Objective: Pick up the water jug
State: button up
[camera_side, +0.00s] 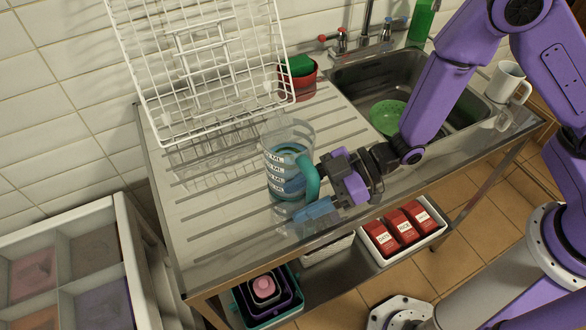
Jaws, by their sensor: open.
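The water jug (275,170) is a clear measuring jug with dark level markings, a blue band and a teal handle (310,178) on its right side. It stands upright on the ribbed metal drainboard. My gripper (308,192) is open at the jug's right side, close to the handle. One blue finger (314,211) shows low in front of the handle. The other finger is hard to make out against the jug and handle, so I cannot tell whether either finger touches.
A white wire rack (205,60) stands behind the jug. A red pot (303,84) with a green sponge is beside it. The sink (365,75) holds a green bowl (386,117). A white mug (507,82) stands right. Red boxes (404,230) sit below. The drainboard's left front is clear.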

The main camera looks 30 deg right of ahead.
grip_shut()
jog(key=shift+r, duration=0.1)
jog(key=shift+r, duration=0.2)
jog(key=s+d+r, duration=0.9)
jog(key=d+r, duration=0.1)
jog(key=r, duration=0.2)
jog(key=shift+d+r, duration=0.15)
jog(key=shift+r, duration=0.05)
dwell(1.4)
